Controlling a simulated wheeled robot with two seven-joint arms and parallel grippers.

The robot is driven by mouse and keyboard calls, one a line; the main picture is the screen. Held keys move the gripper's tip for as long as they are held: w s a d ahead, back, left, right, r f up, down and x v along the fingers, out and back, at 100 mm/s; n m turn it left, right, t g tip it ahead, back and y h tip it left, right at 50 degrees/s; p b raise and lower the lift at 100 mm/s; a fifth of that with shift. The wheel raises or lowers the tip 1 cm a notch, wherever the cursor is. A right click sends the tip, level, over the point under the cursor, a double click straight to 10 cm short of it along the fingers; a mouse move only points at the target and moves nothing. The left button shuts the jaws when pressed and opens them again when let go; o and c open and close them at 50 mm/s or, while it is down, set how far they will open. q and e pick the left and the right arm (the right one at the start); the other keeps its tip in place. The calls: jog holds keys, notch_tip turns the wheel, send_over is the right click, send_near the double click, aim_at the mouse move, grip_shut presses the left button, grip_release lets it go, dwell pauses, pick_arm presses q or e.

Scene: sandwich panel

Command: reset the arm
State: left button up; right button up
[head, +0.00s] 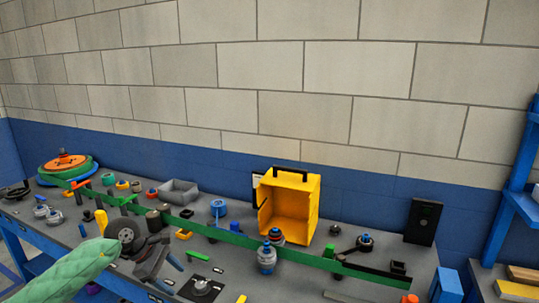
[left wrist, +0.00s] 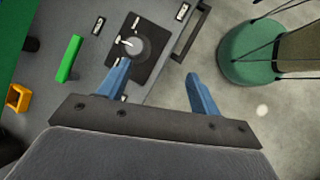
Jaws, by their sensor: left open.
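My left gripper (head: 170,273) is at the front edge of the workbench (head: 225,268), at the end of my green-sleeved arm. In the left wrist view the two blue fingers of this gripper (left wrist: 157,68) stand wide apart with nothing between them. A black plate with a grey round knob (head: 202,287) lies on the bench close to the gripper. In the left wrist view this plate with the knob (left wrist: 134,47) is just beyond the left finger; I cannot tell whether they touch. My right arm and gripper are not in view.
An open yellow box (head: 290,205) stands at the back of the bench. A long green rail (head: 225,236) runs across it among several small parts. A green bar (left wrist: 70,60) lies near the plate. A green round object (left wrist: 252,55) stands beyond the bench edge, over grey floor (left wrist: 285,130).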

pick_arm(q)
jog(key=s+d+r+n+t+h, duration=0.25)
jog(key=d+n+h, duration=0.3)
jog(key=d, duration=0.35)
jog(key=s+d+r+n+t+h, duration=0.2)
jog(key=d+r+n+t+h, duration=0.15)
jog(key=d+h, duration=0.35)
jog(key=s+a+f+n+t+y, duration=0.1)
jog(key=a+n+t+y, duration=0.45)
jog(key=n, duration=0.85)
jog(key=s+a+f+n+t+y, duration=0.1)
jog(key=a+f+n+t+y, duration=0.1)
jog(key=n+t+y, duration=0.75)
jog(key=s+a+f+n+g+y, duration=0.45)
jog(key=s+f+n+g, duration=0.35)
jog(key=n, duration=0.5)
jog(key=s+d+f+n+g, duration=0.1)
jog(key=s+f+n+g, duration=0.35)
jog(key=s+f, duration=0.5)
jog(key=s+d+f+n+g, duration=0.2)
jog(key=s+f+n+g, duration=0.3)
jog(key=s, duration=0.7)
jog(key=s+d+f+g, duration=0.1)
jog(key=d+f, duration=0.1)
jog(key=f, duration=0.9)
jog(key=s+d+f+m+g+h, duration=0.1)
jog(key=d+f+g, duration=0.1)
jog(key=f, duration=1)
jog(key=shift+d+h, duration=0.3)
jog(key=shift+d, duration=0.2)
